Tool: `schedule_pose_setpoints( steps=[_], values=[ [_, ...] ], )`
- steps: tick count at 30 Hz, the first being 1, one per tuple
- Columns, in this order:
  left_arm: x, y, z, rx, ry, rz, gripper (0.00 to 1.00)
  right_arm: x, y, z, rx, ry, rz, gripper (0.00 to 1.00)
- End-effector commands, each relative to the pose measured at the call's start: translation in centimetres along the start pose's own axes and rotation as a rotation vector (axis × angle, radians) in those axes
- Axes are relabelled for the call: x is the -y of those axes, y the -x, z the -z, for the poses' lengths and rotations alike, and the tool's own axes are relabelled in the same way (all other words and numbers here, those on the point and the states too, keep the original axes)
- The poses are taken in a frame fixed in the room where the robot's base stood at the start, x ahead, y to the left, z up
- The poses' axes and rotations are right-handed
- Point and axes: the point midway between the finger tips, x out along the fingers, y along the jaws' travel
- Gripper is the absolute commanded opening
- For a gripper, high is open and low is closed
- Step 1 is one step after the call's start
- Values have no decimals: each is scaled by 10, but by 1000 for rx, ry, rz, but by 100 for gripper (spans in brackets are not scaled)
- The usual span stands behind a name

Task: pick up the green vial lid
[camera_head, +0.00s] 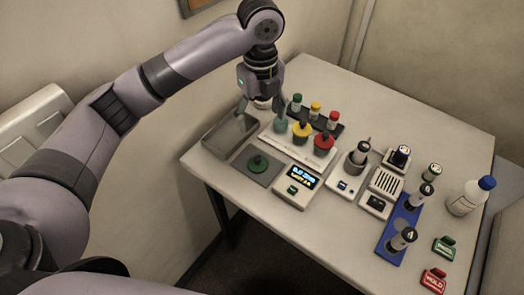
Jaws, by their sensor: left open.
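A small vial with a green lid (297,98) stands upright in a dark rack (338,131) at the back of the table. Beside it in the rack are vials with a yellow lid (315,106) and a red lid (333,116). My left gripper (262,111) points down, open, just left of the green-lidded vial and apart from it. Nothing shows between its fingers. A separate dark green knobbed lid (257,162) lies on a grey plate (243,164) below the gripper. My right gripper is not in view.
A grey tray (222,137) lies at the table's left edge. A white holder (275,141) bears teal, yellow (302,129) and red (323,143) jars close to the gripper. Devices, a blue rack (396,235) and a white bottle (467,199) stand to the right.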

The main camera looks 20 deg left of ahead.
Motion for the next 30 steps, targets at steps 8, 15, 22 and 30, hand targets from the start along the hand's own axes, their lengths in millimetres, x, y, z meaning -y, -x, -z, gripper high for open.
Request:
schedule_pose_setpoints(
  steps=[8,15,22,30],
  values=[
    [-2,-59,0,-3,3,-5,70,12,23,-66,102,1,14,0],
    [-1,-101,0,-1,2,-2,70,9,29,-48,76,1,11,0],
    [-1,-116,-1,-1,3,-1,70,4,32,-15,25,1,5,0],
    [-4,-154,-6,-1,2,-1,70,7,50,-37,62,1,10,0]
  ],
)
